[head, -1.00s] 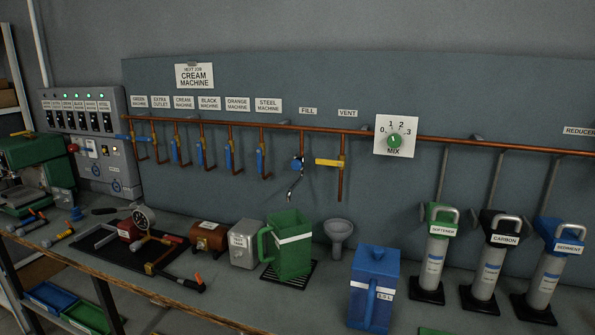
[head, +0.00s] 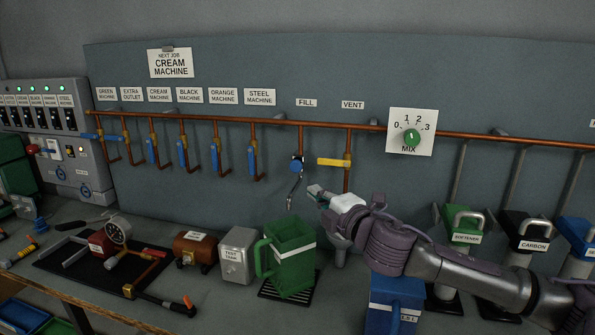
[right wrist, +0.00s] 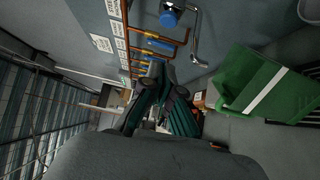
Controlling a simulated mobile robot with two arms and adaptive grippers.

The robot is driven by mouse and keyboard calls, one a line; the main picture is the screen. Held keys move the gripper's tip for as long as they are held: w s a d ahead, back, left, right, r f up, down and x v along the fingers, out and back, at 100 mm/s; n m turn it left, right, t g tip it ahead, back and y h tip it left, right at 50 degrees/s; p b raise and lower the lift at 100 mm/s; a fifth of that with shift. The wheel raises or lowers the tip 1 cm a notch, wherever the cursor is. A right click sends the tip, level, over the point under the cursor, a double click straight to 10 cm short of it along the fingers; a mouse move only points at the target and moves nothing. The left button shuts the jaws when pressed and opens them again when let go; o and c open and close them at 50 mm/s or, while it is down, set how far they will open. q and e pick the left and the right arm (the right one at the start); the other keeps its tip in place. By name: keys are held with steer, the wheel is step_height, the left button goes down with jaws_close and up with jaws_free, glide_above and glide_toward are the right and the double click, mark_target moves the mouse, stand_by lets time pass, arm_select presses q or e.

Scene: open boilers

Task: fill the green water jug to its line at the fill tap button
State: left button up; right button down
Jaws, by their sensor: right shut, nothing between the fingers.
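The green water jug (head: 293,258) stands upright on a dark drip grate (head: 270,291) under the fill tap, with a white line band near its top and its handle to the left. The blue fill tap button (head: 297,165) sits below the FILL label, with a thin spout hanging toward the jug. My right gripper (head: 312,192) is shut and empty, just right of the spout and above the jug's right side. In the right wrist view the jug (right wrist: 265,85) lies right of the fingers, and the blue button (right wrist: 171,14) shows at the top. The water level is hidden. My left gripper is not in view.
A blue jug (head: 392,305) stands at front right, partly behind my right arm. A steel test tank (head: 237,254) stands left of the green jug. A yellow vent handle (head: 333,162) is close above my right gripper. The MIX dial (head: 411,138) is further right.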

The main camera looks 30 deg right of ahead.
steer(key=p, duration=0.3)
glide_toward(291, 166)
steer(key=s+a, duration=0.1)
steer(key=a, duration=0.2)
steer(key=w+d+p, duration=0.1)
steer(key=w, duration=0.1)
steer(key=w+d+p, duration=0.1)
steer(key=w, duration=0.1)
steer(key=w+d+p, duration=0.1)
steer(key=w, duration=0.2)
steer(key=shift+d+p, duration=0.2)
steer(key=shift+p, duration=0.15)
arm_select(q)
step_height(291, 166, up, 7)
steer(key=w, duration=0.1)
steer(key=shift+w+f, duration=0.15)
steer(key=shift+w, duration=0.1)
arm_select(e)
steer(key=shift+f, duration=0.1)
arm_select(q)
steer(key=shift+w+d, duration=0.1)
arm_select(e)
steer(key=shift+w, duration=0.1)
